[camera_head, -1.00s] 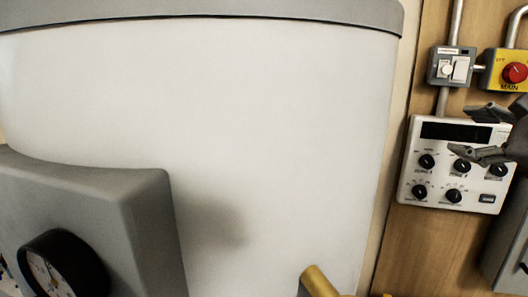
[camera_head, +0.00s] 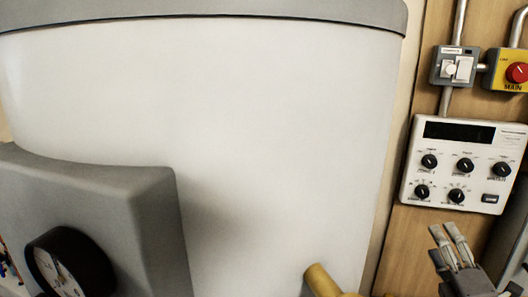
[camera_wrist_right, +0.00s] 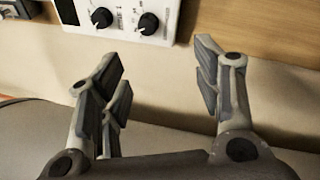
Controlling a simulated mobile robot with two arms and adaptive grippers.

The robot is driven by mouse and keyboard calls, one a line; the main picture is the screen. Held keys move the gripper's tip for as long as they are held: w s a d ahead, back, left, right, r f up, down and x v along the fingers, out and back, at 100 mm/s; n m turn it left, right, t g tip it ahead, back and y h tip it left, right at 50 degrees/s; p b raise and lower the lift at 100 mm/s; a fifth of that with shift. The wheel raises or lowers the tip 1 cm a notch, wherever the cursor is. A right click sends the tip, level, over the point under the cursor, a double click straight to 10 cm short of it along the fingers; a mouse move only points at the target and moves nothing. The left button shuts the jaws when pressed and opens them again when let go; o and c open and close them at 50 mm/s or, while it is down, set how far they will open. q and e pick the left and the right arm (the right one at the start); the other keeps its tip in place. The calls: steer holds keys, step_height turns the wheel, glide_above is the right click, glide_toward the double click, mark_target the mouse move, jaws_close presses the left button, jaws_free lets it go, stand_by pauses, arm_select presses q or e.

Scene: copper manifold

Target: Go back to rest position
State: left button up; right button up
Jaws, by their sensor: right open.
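My right gripper (camera_head: 450,243) is at the lower right of the head view, below the white control panel and apart from it. Its fingers point up. In the right wrist view my right gripper (camera_wrist_right: 165,80) is open, with nothing between its fingers. The lower edge of the panel (camera_wrist_right: 182,22) with dark knobs shows beyond the fingers there. My left gripper does not show in either view.
A large white tank (camera_head: 270,110) with a grey rim fills the middle. A grey housing with a round gauge (camera_head: 66,268) stands at lower left. A brass pipe (camera_head: 322,282) sticks out below. The control panel (camera_head: 463,162), a grey switch box (camera_head: 455,66) and a yellow box with a red knob (camera_head: 510,70) are on the wooden wall.

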steer(key=s+a+f+m+g+h, duration=0.1)
steer(key=s+a+f+m+g, duration=0.1)
steer(key=s+f+m+g, duration=0.65)
steer(key=s+a+f+m+g+h, duration=0.15)
steer(key=s+f+m, duration=0.3)
steer(key=f, duration=0.95)
steer(key=s+a+f+m+g+y, duration=0.55)
steer(key=s+a+f, duration=0.35)
steer(key=s+a, duration=0.5)
step_height(320, 180, down, 25)
steer(key=s+g, duration=0.2)
steer(key=s+d+f+g+h, duration=0.1)
steer(key=s+d+f, duration=0.2)
steer(key=s+f, duration=1.3)
steer(key=shift+s+d+f, duration=0.2)
steer(key=shift+s+f, duration=0.15)
steer(key=shift+n, duration=0.25)
